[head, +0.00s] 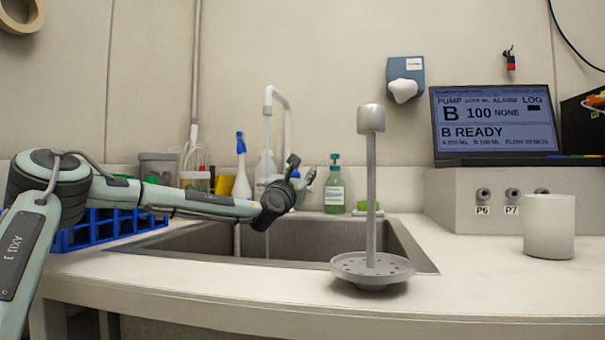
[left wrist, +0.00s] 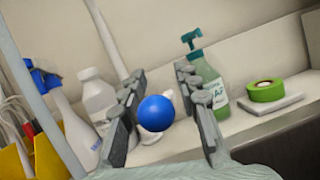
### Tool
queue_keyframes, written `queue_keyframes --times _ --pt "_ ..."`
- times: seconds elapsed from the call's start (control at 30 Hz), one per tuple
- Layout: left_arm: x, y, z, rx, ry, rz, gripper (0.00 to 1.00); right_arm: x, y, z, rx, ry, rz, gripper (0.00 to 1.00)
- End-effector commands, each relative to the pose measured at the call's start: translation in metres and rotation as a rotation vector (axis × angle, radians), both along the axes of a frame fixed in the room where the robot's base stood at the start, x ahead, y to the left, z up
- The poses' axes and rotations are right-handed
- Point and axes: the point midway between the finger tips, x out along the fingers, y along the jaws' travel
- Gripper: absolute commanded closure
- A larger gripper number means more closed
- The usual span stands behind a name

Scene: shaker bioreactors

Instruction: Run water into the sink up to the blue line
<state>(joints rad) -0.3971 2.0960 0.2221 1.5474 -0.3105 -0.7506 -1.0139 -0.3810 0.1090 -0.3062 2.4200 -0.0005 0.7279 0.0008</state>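The sink (head: 325,238) is a grey metal basin set into the white counter. Its floor, any water level and the blue line are hidden from here. A pale curved spout (head: 284,97) rises behind the sink. My left gripper (head: 302,170) is over the back of the sink, beside the spout. In the left wrist view its two fingers (left wrist: 165,100) are apart, with a round blue knob (left wrist: 156,113) showing between them. My right gripper is out of view.
A grey rod on a perforated dish (head: 345,264) stands at the sink's front right edge. A white cup (head: 549,228) is at right. Behind are a green pump bottle (head: 334,190) and a spray bottle (head: 241,175). A blue rack (head: 120,224) is left. Green tape (left wrist: 265,90) lies behind.

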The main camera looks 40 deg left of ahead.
Motion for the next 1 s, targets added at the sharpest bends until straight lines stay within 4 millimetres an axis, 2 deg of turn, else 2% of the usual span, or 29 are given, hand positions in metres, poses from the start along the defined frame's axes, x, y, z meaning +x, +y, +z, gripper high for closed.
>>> queue_keyframes --times 0.5,0.67,1.0 --pt "-0.056 -0.026 -0.022 -0.003 -0.001 -0.001 0.68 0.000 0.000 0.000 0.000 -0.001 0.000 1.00" --pt "-0.063 -0.029 -0.025 -0.001 0.000 -0.001 0.68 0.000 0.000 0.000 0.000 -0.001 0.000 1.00" --pt "-0.063 -0.030 -0.026 0.000 0.001 -0.001 0.68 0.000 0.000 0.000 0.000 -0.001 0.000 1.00"
